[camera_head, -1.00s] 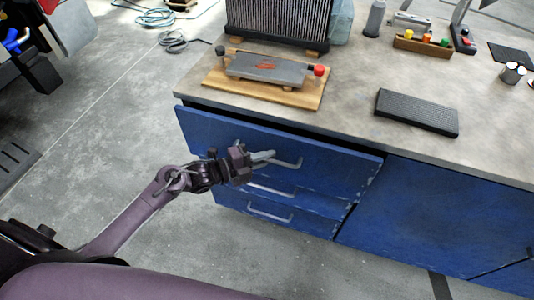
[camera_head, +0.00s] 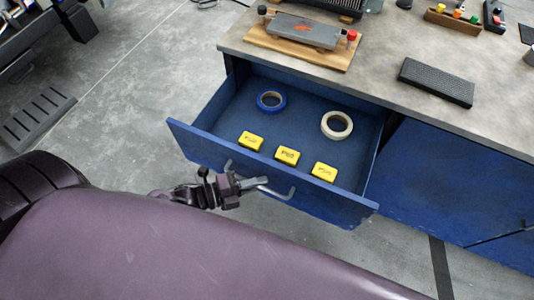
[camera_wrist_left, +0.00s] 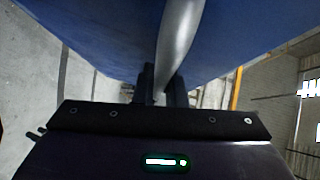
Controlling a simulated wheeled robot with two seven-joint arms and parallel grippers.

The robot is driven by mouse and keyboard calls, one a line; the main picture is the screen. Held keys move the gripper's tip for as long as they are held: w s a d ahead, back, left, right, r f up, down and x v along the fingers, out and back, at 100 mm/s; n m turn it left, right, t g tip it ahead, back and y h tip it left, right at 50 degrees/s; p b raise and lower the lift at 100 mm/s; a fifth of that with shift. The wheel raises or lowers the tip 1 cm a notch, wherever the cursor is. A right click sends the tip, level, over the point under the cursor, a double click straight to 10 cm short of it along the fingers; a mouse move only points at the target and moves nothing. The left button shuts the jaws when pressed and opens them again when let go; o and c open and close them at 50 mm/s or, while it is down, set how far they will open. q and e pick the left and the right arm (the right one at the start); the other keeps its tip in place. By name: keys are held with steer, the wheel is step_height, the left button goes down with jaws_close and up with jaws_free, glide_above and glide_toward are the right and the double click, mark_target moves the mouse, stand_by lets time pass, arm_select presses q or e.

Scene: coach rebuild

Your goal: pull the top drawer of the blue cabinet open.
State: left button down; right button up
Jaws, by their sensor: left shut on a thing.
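The blue cabinet (camera_head: 440,190) stands under a grey worktop. Its top drawer (camera_head: 300,95) is pulled well out, and its inside shows. The drawer's metal bar handle (camera_head: 277,191) is on the front panel. My left gripper (camera_head: 250,184) is shut on the handle near its left part. In the left wrist view the handle (camera_wrist_left: 178,45) runs down between the fingers (camera_wrist_left: 165,90), with the blue drawer front (camera_wrist_left: 90,35) close above. The lower drawers are hidden behind the open one and my arm. My right gripper is not in view.
In the drawer lie a blue tape roll (camera_head: 271,101), a cream tape roll (camera_head: 337,125) and three yellow boxes (camera_head: 287,155). On the worktop (camera_head: 375,60) are a black ribbed block (camera_head: 437,82) and a wooden board (camera_head: 300,48) with a grey part. Floor left of the cabinet is clear.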

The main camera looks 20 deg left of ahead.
arm_select(q)
steer(key=s+p, duration=0.1)
steer(key=s, duration=0.5)
steer(key=shift+s+p, duration=0.2)
steer(key=shift+p, duration=0.1)
steer(key=shift+a, duration=0.1)
steer(key=c, duration=1.8)
jaws_free()
steer(key=shift+o, duration=0.2)
steer(key=v, duration=0.8)
steer(key=shift+b, duration=0.35)
steer(key=shift+w+f, duration=0.1)
steer(key=shift+f, duration=0.05)
